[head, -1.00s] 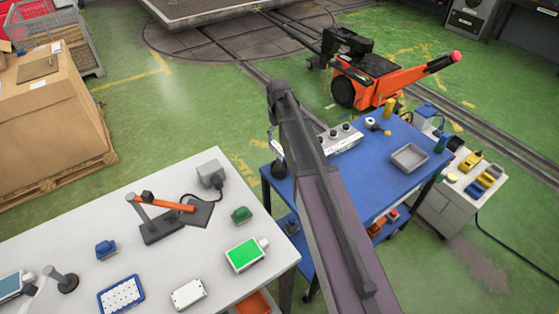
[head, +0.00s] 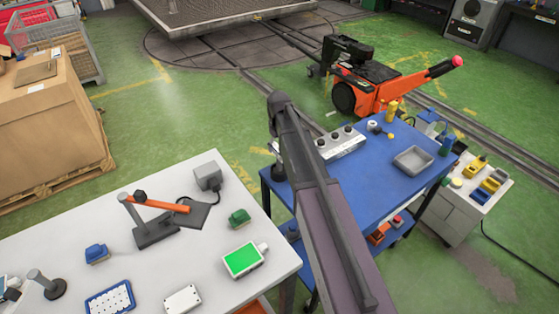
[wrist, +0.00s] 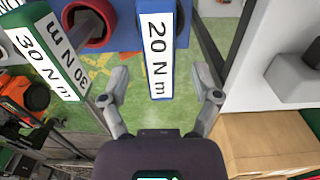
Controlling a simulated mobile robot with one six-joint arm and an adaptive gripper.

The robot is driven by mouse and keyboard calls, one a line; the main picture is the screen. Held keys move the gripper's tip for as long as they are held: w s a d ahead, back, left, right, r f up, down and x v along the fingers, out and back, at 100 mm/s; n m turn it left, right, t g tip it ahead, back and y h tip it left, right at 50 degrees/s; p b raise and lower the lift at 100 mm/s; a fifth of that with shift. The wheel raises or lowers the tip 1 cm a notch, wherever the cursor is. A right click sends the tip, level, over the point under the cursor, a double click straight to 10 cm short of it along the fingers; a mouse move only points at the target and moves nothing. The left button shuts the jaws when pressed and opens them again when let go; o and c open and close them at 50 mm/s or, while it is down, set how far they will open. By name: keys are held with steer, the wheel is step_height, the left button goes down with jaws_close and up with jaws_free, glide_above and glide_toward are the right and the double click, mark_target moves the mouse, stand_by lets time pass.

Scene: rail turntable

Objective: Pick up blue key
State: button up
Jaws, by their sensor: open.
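The blue key (wrist: 157,75), a blue block with a white face marked "20 N m", reaches down from the top of the wrist view. Its lower end lies between the two fingers of my gripper (wrist: 162,88), which stand open with a gap on each side. I see no contact. A green block marked "30 N m" (wrist: 45,55) is just to the left. In the head view my arm covers the area around the gripper, so I cannot make out the blue key there.
In the wrist view a blue part with a red ring (wrist: 92,22) is at upper left. In the head view a blue trolley (head: 375,200) is right of my arm, holding a grey tray (head: 412,159). A white table (head: 190,255) with several devices is at left.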

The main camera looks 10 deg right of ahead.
mark_target(279, 156)
steer(key=shift+f, duration=0.2)
step_height(279, 156, down, 5)
steer(key=b, duration=0.5)
steer(key=shift+r, duration=0.1)
stand_by(0.7)
steer(key=shift+s, duration=0.1)
jaws_close()
